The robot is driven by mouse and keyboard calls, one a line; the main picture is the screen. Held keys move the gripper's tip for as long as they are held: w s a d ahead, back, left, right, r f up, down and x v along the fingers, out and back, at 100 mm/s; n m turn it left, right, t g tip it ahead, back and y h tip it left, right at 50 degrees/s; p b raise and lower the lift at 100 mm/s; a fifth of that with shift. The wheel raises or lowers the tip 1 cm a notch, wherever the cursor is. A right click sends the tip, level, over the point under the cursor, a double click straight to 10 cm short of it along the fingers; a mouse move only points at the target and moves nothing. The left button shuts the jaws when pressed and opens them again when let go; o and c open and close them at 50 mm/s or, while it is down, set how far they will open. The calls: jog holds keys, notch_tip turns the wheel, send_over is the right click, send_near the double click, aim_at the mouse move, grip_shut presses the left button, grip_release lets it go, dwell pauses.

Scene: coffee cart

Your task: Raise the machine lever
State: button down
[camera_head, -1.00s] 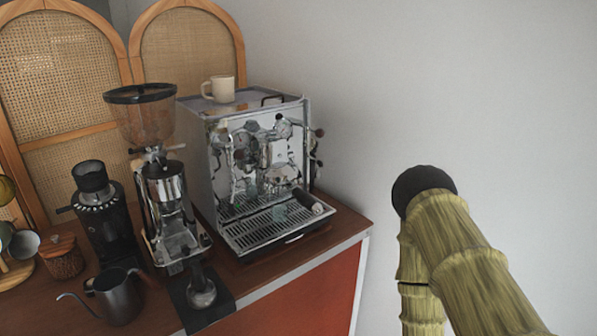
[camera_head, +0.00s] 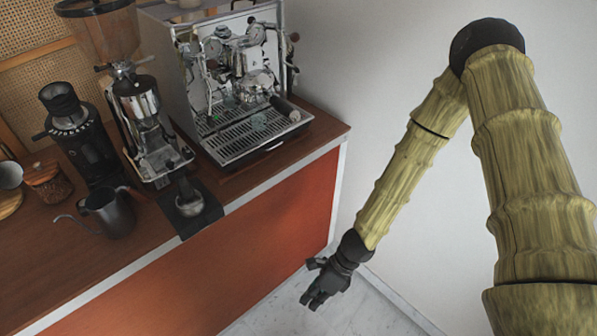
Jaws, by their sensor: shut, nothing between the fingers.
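The chrome espresso machine (camera_head: 215,65) stands on the wooden counter at upper centre, its front turned towards the right. Gauges, pipes and the group head crowd its front, and a small dark knob (camera_head: 293,37) shows at its right edge. I cannot tell clearly which of these parts is the lever or how it is set. A dark handle with a pale end (camera_head: 284,108) juts out over the drip tray. My gripper (camera_head: 312,301) is shut and empty. It hangs low over the floor, in front of and below the counter, well apart from the machine.
The counter's red front (camera_head: 270,225) is beside my gripper. The grey wall stands behind and right.

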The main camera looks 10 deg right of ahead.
jog(key=w+a+r+m+t+y+p, duration=0.1)
jog(key=w+a+r+m+t+y, duration=0.25)
jog(key=w+r+m, duration=0.6)
jog(key=w+a+r+m+t+y+p, duration=0.1)
jog(key=w+a+r+m+t+y, duration=0.2)
jog(key=w+r, duration=0.75)
jog(key=w+d+r+m+t+h, duration=0.1)
jog(key=w+d+r+m+t, duration=0.45)
jog(key=w, duration=0.55)
jog(key=w+d+r+m+t+h, duration=0.1)
jog(key=w+d+r+m+t, duration=0.1)
jog(key=w+r+m+t, duration=0.55)
jog(key=shift+w+a+r+n+g, duration=0.15)
jog(key=shift+w+a+n+g, duration=0.2)
jog(key=shift+w+a, duration=0.7)
jog(key=shift+w+a+r+n+g, duration=0.15)
jog(key=shift+w+a+n+g, duration=0.25)
jog(key=shift+w, duration=1.25)
jog(key=shift+w+a+r+n+g, duration=0.2)
jog(key=shift+w+a+g, duration=0.2)
jog(key=shift+w+a, duration=0.7)
jog(key=shift+w+d, duration=0.15)
jog(key=shift+w, duration=0.25)
